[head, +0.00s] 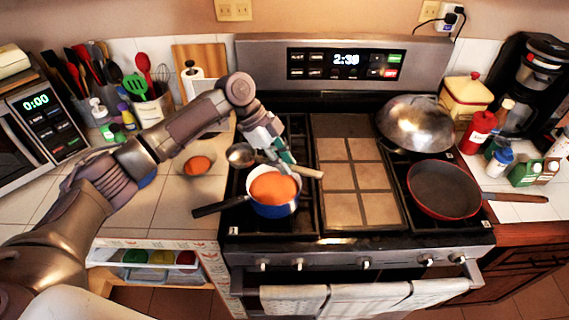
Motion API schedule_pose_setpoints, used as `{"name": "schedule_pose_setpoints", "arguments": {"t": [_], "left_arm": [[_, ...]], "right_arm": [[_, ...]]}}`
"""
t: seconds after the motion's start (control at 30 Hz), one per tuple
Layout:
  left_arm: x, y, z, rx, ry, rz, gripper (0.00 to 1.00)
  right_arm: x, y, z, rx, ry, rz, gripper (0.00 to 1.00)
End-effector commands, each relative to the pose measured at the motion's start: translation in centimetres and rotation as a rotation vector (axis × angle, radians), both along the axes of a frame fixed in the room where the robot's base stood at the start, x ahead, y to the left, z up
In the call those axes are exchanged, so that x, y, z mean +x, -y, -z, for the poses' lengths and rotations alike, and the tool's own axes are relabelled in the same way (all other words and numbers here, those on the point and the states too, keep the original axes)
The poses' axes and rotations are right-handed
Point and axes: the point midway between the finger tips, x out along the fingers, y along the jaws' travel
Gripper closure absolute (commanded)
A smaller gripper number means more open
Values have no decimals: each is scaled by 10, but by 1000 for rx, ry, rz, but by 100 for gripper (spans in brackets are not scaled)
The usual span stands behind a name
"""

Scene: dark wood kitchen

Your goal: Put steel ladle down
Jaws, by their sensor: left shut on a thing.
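My left gripper (284,160) is shut on the steel ladle (241,155), gripping its handle. The ladle's round bowl points left and its pale wooden handle end sticks out to the right. The ladle is above the back of a blue saucepan (275,209) filled with orange food, on the stove's left front burner. I cannot tell whether the ladle touches the pan's rim. My right gripper is not in view.
The saucepan's black handle (221,206) points left. A tiled griddle (355,180) covers the stove's middle. A red frying pan (444,190) and a domed steel lid (414,122) stand right.

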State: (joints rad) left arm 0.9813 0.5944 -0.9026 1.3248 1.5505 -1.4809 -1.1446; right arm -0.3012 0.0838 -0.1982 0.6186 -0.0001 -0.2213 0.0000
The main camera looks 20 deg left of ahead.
Motion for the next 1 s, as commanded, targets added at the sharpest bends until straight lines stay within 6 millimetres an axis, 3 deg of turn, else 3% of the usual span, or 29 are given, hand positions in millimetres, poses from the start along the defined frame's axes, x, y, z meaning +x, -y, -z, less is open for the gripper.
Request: {"name": "schedule_pose_setpoints", "arguments": {"t": [0.03, 0.2, 0.93, 0.97, 1.0], "left_arm": [[-1, 0, 5, 1, -5, -2, 100], [-1, 1, 22, 0, 0, 0, 100], [-1, 1, 35, -1, 0, 0, 100], [-1, 0, 35, -1, -1, -1, 77], [-1, 0, 35, 0, -1, -1, 71]], "right_arm": [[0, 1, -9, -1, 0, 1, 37], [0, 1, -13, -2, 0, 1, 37], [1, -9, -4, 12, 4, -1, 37], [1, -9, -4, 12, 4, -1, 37], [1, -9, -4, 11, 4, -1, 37]]}}
